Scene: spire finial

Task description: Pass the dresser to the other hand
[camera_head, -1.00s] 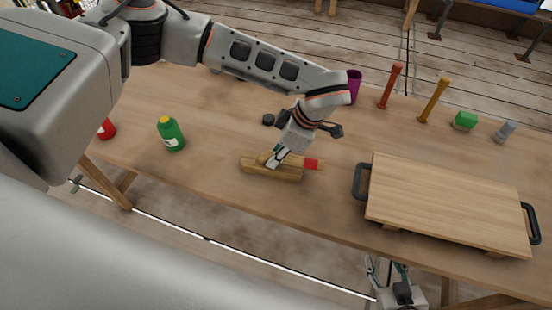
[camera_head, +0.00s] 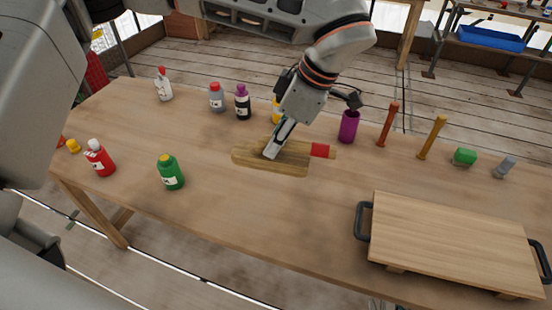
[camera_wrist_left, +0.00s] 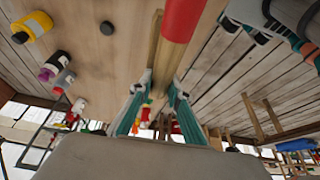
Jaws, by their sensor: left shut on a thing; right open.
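The dresser (camera_head: 290,160) is a long wooden tool with a red band near its right end. My left gripper (camera_head: 270,152) is shut on its wooden body and holds it level above the table. In the left wrist view my left gripper's teal fingers (camera_wrist_left: 160,86) close around the wood, and the red band of the dresser (camera_wrist_left: 182,20) points to the top. My right gripper (camera_wrist_left: 246,28) shows at the top right of that view, open and apart from the dresser.
A wooden board with black handles (camera_head: 455,240) lies at the right front. Green (camera_head: 171,174) and red (camera_head: 100,160) bottles stand at the left, more bottles behind.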

